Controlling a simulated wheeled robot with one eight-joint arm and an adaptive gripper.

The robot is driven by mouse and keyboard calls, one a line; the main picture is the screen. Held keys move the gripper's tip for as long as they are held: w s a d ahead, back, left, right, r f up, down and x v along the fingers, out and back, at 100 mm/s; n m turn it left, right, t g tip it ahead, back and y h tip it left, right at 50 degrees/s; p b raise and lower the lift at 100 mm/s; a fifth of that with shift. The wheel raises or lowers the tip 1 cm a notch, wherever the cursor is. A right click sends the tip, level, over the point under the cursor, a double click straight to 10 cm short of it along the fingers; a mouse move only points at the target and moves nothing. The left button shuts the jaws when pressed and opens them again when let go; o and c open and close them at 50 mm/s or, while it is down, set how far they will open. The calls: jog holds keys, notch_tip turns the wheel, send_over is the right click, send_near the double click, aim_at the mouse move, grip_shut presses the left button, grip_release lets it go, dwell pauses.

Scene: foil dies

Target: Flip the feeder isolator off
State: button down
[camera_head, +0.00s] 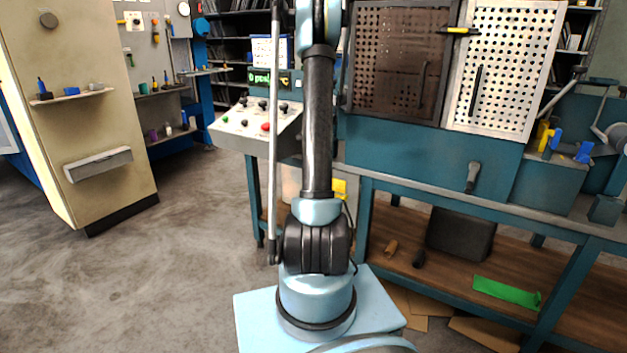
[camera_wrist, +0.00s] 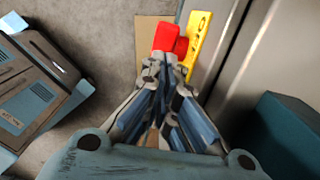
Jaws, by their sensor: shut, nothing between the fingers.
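In the wrist view a red handle (camera_wrist: 168,38) sits against a yellow plate (camera_wrist: 199,38) with dark lettering, too blurred to read surely. They appear to be the isolator. My gripper (camera_wrist: 163,66) is shut and empty, its fingertips just below the red handle in the picture. I cannot tell whether the tips touch it. The handle's exact switch position is unclear. In the head view my gripper is out of frame, and a yellow patch (camera_head: 339,188) shows beside my arm, partly hidden by it.
A sloped control panel (camera_head: 257,127) with several buttons stands left of my arm. The teal bench (camera_head: 430,152) with perforated doors is behind and right. A beige cabinet (camera_head: 75,105) stands at left, with open floor (camera_head: 190,235) between. In the wrist view a grey panel edge (camera_wrist: 235,65) runs close at right.

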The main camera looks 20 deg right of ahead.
notch_tip(320, 180, up, 8)
jog(key=shift+d+f, duration=0.15)
jog(key=shift+s+f, duration=0.1)
jog(key=shift+s, duration=0.1)
